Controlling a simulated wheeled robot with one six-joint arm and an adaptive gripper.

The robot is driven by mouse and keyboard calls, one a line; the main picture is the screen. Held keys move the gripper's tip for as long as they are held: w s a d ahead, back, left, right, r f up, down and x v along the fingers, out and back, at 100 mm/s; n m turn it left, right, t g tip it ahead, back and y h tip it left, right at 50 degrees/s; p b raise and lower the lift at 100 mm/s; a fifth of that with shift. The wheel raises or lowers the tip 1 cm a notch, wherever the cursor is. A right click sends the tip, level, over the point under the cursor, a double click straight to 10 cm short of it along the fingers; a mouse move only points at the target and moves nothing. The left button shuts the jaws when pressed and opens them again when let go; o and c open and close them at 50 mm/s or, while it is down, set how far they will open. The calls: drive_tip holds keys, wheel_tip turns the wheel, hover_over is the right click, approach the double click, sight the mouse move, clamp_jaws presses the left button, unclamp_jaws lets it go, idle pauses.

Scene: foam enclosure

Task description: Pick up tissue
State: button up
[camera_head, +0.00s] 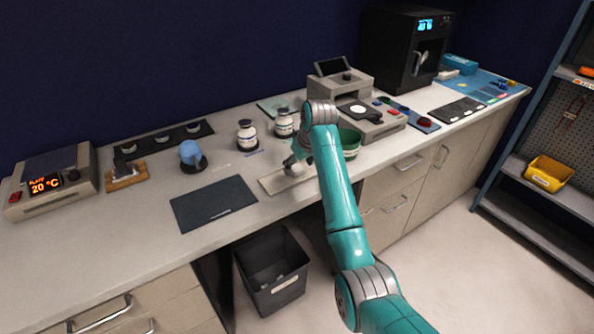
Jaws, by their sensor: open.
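A small white rounded thing (297,170), likely the tissue, lies over a flat beige pad (272,185) on the counter. My gripper (291,163) is right at it, at its upper left side in the picture, with the jaws open. The gripper is small and dark here, and I cannot tell whether its fingers touch the white thing. My teal arm hides the right end of the pad.
Two white bottles (284,124) (247,136) stand behind the gripper, and a green bowl (350,144) stands to its right. A dark mat (214,204) lies to the left. A grey bin (272,272) stands on the floor below the counter.

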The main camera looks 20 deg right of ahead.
sight(298, 167)
drive_tip(key=shift+w+a+f, duration=0.1)
drive_tip(key=shift+w+f, duration=0.15)
drive_tip(key=shift+f, duration=0.45)
drive_tip(key=c, duration=0.9)
drive_tip(key=shift+o, duration=0.2)
wheel_tip(298, 167, up, 10)
drive_tip(key=shift+o, duration=0.2)
drive_tip(key=c, duration=0.3)
drive_tip(key=shift+r, duration=0.1)
